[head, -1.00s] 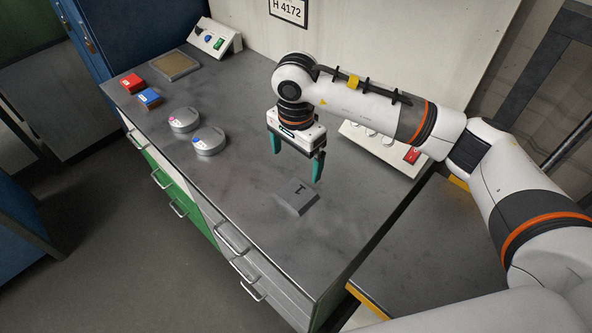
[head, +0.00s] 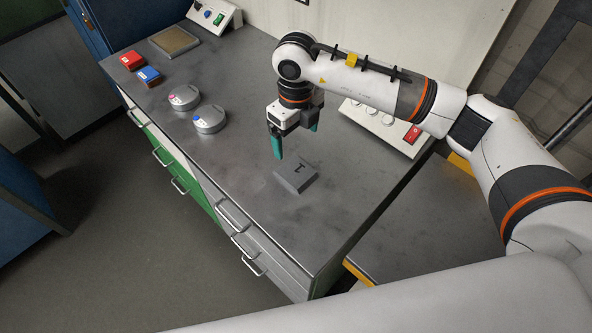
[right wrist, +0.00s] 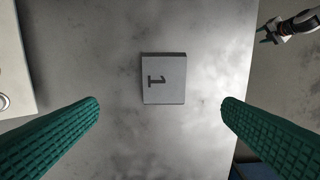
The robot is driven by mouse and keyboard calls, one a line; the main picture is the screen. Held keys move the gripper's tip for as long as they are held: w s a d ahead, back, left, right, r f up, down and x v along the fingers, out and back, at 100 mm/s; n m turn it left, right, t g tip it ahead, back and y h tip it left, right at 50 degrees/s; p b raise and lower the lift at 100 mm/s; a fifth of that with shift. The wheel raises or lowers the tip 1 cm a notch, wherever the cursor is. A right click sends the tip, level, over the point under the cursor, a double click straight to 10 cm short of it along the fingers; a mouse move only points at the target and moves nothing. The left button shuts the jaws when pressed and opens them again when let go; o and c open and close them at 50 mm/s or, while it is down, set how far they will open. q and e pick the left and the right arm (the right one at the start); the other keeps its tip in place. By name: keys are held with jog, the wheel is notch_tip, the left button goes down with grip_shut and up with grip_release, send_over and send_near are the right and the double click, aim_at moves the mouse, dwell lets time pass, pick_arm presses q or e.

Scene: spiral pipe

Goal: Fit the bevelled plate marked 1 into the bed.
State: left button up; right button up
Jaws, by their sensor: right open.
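The grey bevelled plate marked 1 (head: 296,177) lies flat on the metal bench top, its number facing up. It also shows in the right wrist view (right wrist: 163,92), centred between the fingers. My right gripper (head: 296,141) is open and empty above the plate, its green fingers apart and clear of it. A shallow square frame with a tan inside (head: 157,45) lies at the bench's far left end; I cannot tell whether it is the bed. A gripper with a green finger, seemingly my left (right wrist: 275,33), shows small in the right wrist view; its jaw state is unclear.
A switch box (head: 222,17) stands behind, and a control panel with a red switch (head: 411,135) at right. The bench around the plate is clear.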

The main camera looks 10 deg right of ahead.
jog(key=p, duration=0.2)
send_over(295, 171)
jog(key=f, duration=0.5)
jog(key=shift+w+d+f, duration=0.25)
jog(key=shift+f, duration=0.15)
jog(key=f, duration=0.1)
jog(key=f+p, duration=0.2)
jog(key=f, duration=0.1)
jog(key=shift+s+a+f, duration=0.1)
jog(key=shift+s+a, duration=0.1)
jog(key=shift+s, duration=0.15)
jog(key=shift+f, duration=0.6)
jog(key=shift+w+r, duration=0.1)
jog(key=shift+w, duration=0.05)
jog(key=c, duration=1.8)
notch_tip(295, 171, up, 9)
jog(key=b, duration=0.3)
jog(key=s+d+r+n, duration=0.2)
jog(key=s+d+n, duration=0.2)
jog(key=n, duration=1)
jog(key=s+d+r+n, duration=0.3)
jog(key=s+d+n, duration=0.2)
jog(key=n, duration=1)
jog(key=s, duration=0.3)
jog(key=shift+s, duration=0.25)
